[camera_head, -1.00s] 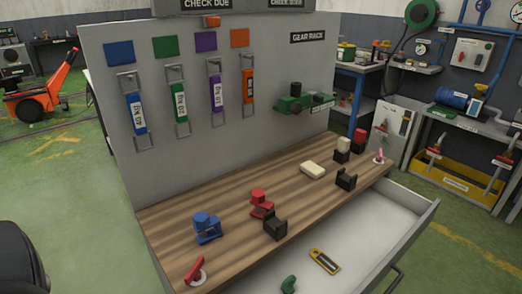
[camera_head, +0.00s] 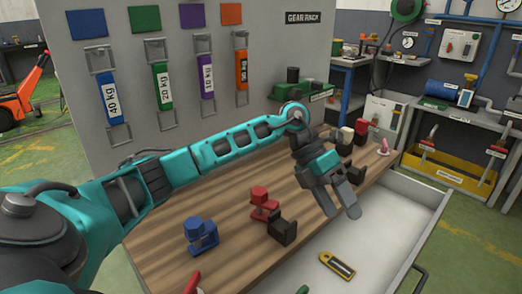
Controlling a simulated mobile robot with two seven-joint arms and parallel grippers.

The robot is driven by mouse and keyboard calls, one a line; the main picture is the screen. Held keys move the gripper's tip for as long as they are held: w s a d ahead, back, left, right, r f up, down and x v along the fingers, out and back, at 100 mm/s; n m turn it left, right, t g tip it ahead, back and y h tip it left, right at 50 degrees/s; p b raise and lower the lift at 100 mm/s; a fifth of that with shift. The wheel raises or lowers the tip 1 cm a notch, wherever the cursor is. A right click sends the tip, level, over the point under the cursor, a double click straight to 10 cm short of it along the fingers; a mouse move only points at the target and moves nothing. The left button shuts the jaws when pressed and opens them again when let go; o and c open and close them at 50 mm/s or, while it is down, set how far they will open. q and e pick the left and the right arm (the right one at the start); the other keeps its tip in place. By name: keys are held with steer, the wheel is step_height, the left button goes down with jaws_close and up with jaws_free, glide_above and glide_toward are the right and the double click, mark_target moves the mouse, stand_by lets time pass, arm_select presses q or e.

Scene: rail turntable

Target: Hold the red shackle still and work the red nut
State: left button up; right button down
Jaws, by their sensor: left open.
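The red shackle (camera_head: 265,212) stands on the wooden bench, with the red nut (camera_head: 259,193) at its top. A black forked block stands just to its right, close to it. My left gripper (camera_head: 340,210) hangs to the right of the red shackle, above the bench's front edge and open drawer, fingers pointing down. It is open and empty, and apart from the shackle. My right gripper is not in view.
The black block (camera_head: 283,228) and a blue shackle (camera_head: 201,237) flank the red one. More blocks stand at the bench's far right. A grey panel (camera_head: 120,30) with hanging straps rises behind.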

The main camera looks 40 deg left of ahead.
arm_select(q)
steer(key=w+a+r+n+y+b, duration=0.1)
steer(key=a+r+y, duration=0.3)
steer(key=a, duration=0.8)
steer(key=n+y, duration=0.2)
steer(key=y, duration=0.2)
glide_toward(261, 189)
step_height(261, 189, down, 9)
steer(key=b, duration=0.2)
steer(key=shift+s+d+r+b, duration=0.1)
steer(key=shift+d+b, duration=0.05)
steer(key=shift+b, duration=0.2)
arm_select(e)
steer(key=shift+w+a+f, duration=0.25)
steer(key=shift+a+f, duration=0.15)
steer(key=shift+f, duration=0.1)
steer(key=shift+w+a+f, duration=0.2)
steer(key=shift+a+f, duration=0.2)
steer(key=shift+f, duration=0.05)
